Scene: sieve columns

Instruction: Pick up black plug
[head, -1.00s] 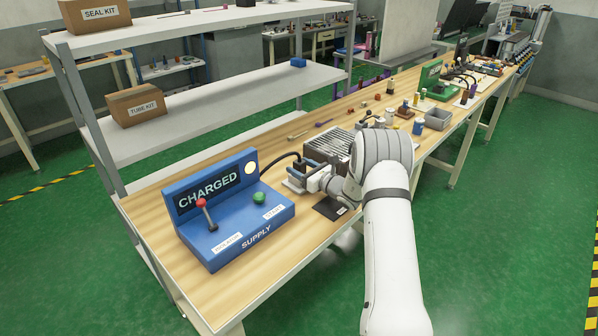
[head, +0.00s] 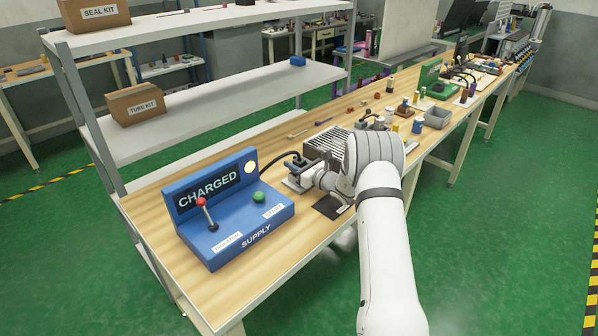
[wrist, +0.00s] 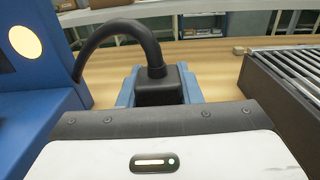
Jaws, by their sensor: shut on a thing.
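The black plug (wrist: 160,88) stands upright in the middle of the wrist view, with a thick black cable (wrist: 118,30) arching from its top to the left. Blue-grey pieces (wrist: 191,86) show on both sides of the plug; I cannot tell if it is seated in them. My gripper (head: 300,176) is low over the bench beside the blue supply box and is shut on the plug. The fingertips are hidden behind the gripper's housing in the wrist view.
The blue supply box (head: 225,235), reading CHARGED, stands close left of my gripper. A ribbed grey unit (head: 328,146) is close behind and right. A dark mat (head: 332,208) lies in front.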

